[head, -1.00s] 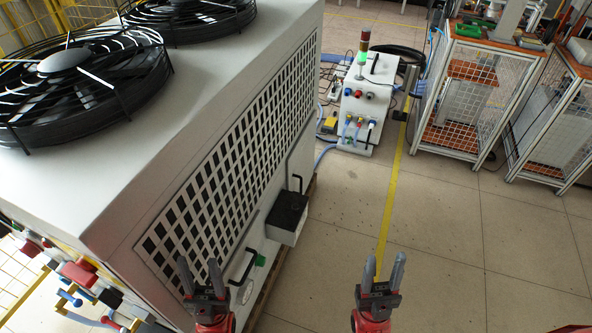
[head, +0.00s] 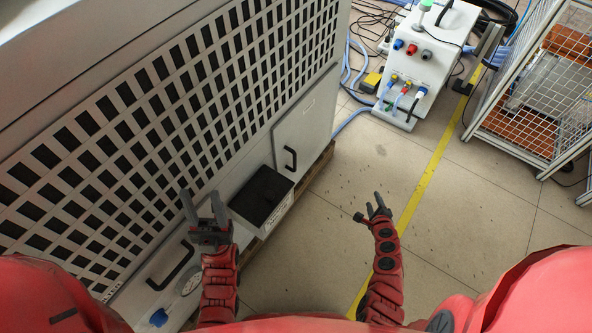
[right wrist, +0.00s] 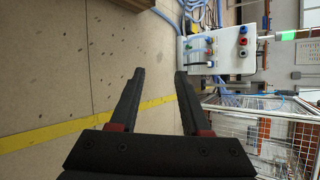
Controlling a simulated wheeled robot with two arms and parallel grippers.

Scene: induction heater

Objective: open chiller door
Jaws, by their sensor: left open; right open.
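The chiller (head: 150,110) is a large white unit with a slotted grille, filling the left of the head view. A flat door panel (head: 305,118) with a black bar handle (head: 289,158) is at its far end and looks shut. A second black handle (head: 171,268) is on the near lower panel, above a round gauge (head: 190,284). My left gripper (head: 203,205) is open and empty in front of the grille, between the two handles in the picture. My right gripper (head: 377,207) is open over the floor, clear of the chiller; its empty fingers show in the right wrist view (right wrist: 157,85).
A black-topped box (head: 262,197) juts from the chiller beside the door panel. A white control box (head: 425,55) with cables and hoses stands at the back. A wire-mesh cage (head: 540,90) is on the right. The floor between, with a yellow line (head: 430,175), is clear.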

